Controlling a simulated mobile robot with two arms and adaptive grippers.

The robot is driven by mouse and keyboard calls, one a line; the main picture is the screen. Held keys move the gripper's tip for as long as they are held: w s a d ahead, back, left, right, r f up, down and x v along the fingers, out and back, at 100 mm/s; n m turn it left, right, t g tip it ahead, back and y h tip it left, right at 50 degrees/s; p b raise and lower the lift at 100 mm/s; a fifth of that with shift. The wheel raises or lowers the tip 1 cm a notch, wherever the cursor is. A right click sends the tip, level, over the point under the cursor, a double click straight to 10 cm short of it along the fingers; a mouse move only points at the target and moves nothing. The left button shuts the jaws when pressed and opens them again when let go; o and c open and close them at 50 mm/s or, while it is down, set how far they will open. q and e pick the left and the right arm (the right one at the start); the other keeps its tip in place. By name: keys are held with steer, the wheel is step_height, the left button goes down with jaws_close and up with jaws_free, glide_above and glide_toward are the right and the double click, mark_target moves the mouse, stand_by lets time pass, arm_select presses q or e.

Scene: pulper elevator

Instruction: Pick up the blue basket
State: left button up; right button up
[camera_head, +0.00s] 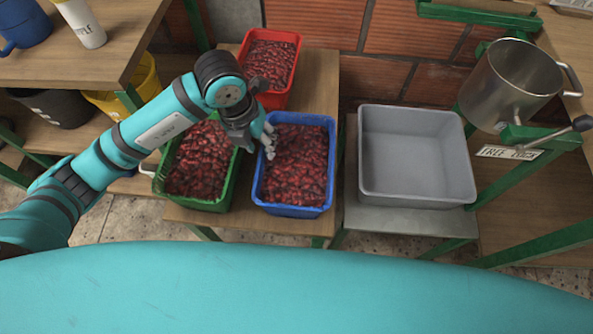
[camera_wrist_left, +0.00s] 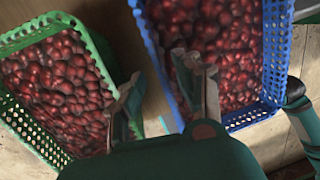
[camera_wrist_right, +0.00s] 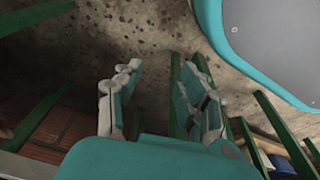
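The blue basket (camera_head: 328,165) is full of dark red cherries and stands on a wooden table in the head view. My left gripper (camera_head: 266,146) is over its left rim. In the left wrist view, the blue basket (camera_wrist_left: 274,60) is on the right, and the fingers of my left gripper (camera_wrist_left: 162,92) are apart. One finger is over the cherries and the other over the gap beside the green basket, with the blue left wall between them. Whether they touch it I cannot tell. My right gripper (camera_wrist_right: 158,95) is open and empty above the floor, outside the head view.
The green basket (camera_head: 218,204) stands close on the left and the red basket (camera_head: 297,40) behind, both full of cherries. An empty grey tub (camera_head: 415,195) stands to the right. A metal pot (camera_head: 510,80) is at the far right. Yellow and dark buckets (camera_head: 145,80) sit at the left.

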mark_target(268, 162)
arm_select(q)
steer(key=f, duration=0.4)
steer(key=d+f+b, duration=0.1)
steer(key=f, duration=0.2)
steer(key=shift+s+d, duration=0.1)
steer(key=shift+s, duration=0.2)
steer(key=shift+w+f, duration=0.1)
steer(key=shift+f, duration=0.4)
jaws_close()
arm_select(e)
steer(key=w+r, duration=0.2)
steer(key=r, duration=0.1)
steer(key=shift+a+r, duration=0.15)
steer(key=shift+r, duration=0.05)
arm_select(q)
steer(key=shift+d, duration=0.1)
steer(key=shift+w+r, duration=0.1)
steer(key=shift+r, duration=0.15)
